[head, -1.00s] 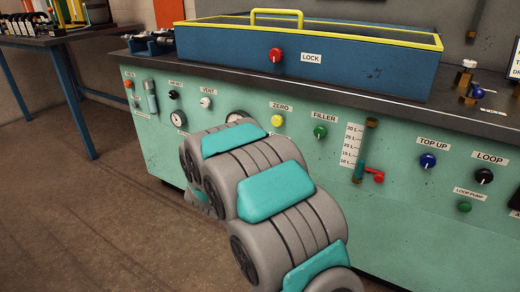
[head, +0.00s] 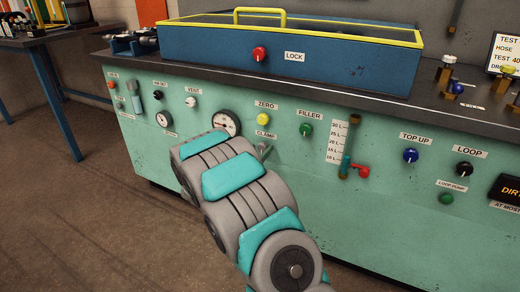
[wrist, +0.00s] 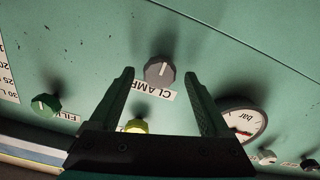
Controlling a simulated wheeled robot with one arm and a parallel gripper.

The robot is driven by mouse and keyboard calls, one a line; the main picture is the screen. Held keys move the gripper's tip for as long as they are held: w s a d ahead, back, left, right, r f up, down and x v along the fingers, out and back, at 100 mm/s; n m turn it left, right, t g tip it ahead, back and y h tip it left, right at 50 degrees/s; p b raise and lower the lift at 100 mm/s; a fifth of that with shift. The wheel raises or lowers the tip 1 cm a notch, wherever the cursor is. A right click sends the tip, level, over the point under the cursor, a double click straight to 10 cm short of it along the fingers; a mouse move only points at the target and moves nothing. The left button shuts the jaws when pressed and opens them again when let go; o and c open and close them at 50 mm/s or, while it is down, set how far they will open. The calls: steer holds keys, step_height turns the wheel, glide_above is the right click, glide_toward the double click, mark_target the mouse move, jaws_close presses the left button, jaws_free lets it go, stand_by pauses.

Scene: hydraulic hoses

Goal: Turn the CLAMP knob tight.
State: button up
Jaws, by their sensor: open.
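The CLAMP knob (wrist: 159,71) is a round grey knob with a pale pointer line on the green panel in the wrist view. Its CLAMP label (wrist: 148,89) appears upside down beside it there. My gripper (wrist: 160,75) is open, with its two dark fingers on either side of the knob in the picture. I cannot tell how deep the fingers reach around it, and no contact shows. In the head view a grey bit of the knob (head: 263,149) shows below the CLAMP label, and my arm hides most of that spot and my gripper.
The yellow ZERO knob (head: 263,119) and green FILLER knob (head: 306,130) sit close by. A pressure gauge (head: 227,122) is at the left. The bench top (head: 330,96) overhangs the panel and carries a blue tray (head: 350,75) with a red LOCK knob (head: 259,54).

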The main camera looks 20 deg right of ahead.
steer(key=shift+w+d, duration=0.15)
steer(key=shift+d, duration=0.1)
steer(key=shift+c, duration=0.4)
jaws_close()
